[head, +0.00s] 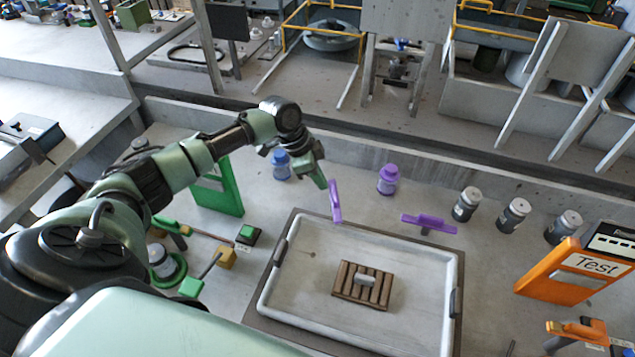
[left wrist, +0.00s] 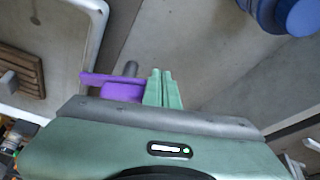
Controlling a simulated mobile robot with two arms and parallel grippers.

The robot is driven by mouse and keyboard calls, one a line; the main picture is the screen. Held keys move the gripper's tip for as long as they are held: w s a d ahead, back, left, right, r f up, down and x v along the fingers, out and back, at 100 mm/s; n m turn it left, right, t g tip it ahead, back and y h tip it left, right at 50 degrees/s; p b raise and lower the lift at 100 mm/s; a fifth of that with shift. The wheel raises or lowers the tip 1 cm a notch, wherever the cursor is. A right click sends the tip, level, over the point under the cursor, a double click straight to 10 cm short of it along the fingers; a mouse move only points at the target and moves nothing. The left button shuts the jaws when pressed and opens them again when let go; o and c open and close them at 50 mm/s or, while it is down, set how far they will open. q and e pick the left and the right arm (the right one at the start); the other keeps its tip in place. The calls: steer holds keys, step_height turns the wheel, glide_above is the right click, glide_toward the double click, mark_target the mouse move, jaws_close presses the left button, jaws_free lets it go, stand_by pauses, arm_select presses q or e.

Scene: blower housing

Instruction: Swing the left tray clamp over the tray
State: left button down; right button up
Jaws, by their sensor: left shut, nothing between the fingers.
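The left tray clamp (head: 335,201) is a purple bar behind the far edge of the white-rimmed tray (head: 448,325). Its bar points toward the tray's far rim. My left gripper (head: 322,182) is shut and empty, with its green fingertips right beside the clamp's far end. In the left wrist view the closed fingers (left wrist: 163,88) stand just right of the purple clamp (left wrist: 118,88) and a grey post. I cannot tell whether they touch. A second purple clamp (head: 428,222) lies crosswise behind the tray, to the right. My right gripper is not in view.
A slatted wooden block (head: 345,291) with a grey handle lies in the tray. Behind stand a blue bottle (head: 281,166), a purple bottle (head: 387,180) and several grey jars (head: 514,215). An orange "Test" device (head: 560,275) stands right, a green panel (head: 220,190) left.

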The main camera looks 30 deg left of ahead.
arm_select(q)
steer(key=shift+w+d+m+g+b, duration=0.2)
steer(key=shift+w+m, duration=0.15)
steer(key=shift+m, duration=0.25)
steer(key=shift+w+d+m+g+b, duration=0.2)
steer(key=shift+w+m, duration=0.1)
steer(key=shift+m, duration=0.3)
steer(key=shift+w, duration=0.25)
